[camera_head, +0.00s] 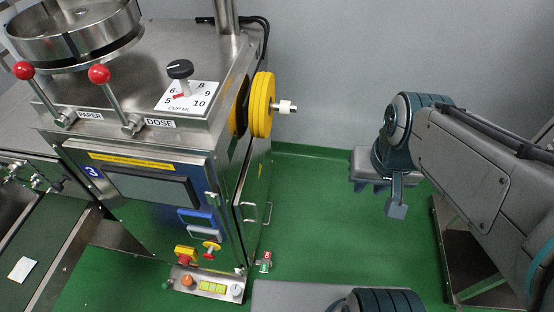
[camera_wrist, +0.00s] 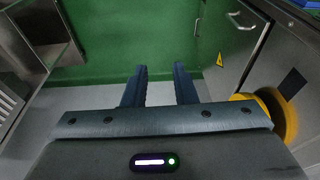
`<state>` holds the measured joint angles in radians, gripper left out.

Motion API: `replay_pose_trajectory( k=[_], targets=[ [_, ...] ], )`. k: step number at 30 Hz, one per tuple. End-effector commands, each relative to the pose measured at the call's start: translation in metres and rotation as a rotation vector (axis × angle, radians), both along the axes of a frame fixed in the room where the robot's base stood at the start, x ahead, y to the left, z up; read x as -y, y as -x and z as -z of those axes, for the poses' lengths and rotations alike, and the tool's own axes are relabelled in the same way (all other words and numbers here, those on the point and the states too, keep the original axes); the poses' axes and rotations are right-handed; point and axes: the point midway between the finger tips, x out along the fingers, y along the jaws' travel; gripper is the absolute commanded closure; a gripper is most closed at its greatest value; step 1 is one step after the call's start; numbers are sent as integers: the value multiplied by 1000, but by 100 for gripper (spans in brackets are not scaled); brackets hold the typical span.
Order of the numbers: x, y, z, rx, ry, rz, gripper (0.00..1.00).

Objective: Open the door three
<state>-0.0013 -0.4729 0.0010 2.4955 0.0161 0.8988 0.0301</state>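The machine (camera_head: 140,210) with a blue number 3 label stands at the left in the head view. Its right side has steel doors with upright bar handles (camera_head: 249,212). In the wrist view, a steel door (camera_wrist: 222,45) with a bar handle (camera_wrist: 242,22) and a yellow warning triangle shows at upper right. I cannot tell for certain whether the door is fully closed. My gripper (camera_head: 396,207) is well to the right of the machine, apart from the handles. In the wrist view my gripper (camera_wrist: 160,80) has its two fingers spread, with nothing between them.
A yellow wheel (camera_head: 262,105) sticks out from the machine's upper right side. A control box (camera_head: 208,284) juts out at its lower front. Green floor (camera_head: 320,220) lies free between the machine and my arm. A steel stand (camera_head: 462,250) is under my arm at right.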

Motion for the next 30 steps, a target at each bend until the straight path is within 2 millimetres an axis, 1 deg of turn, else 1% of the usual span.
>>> replay_pose_trajectory(
  k=[1, 5, 6, 8, 12, 17, 24, 26, 30],
  targets=[
    [-2, -2, 12, -32, -17, 14, 75],
    [-13, -9, 44, -154, -92, 71, 75],
    [-17, -11, 57, -201, -123, 98, 75],
    [-24, -15, 74, -274, -172, 139, 75],
    [-40, -26, 114, -440, -290, 239, 75],
    [-61, -40, 158, -623, -431, 354, 75],
    [-89, -66, 224, -888, -657, 528, 75],
    [-95, -73, 241, -952, -714, 574, 75],
    [-107, -92, 281, -1094, -859, 682, 75]
  ],
)
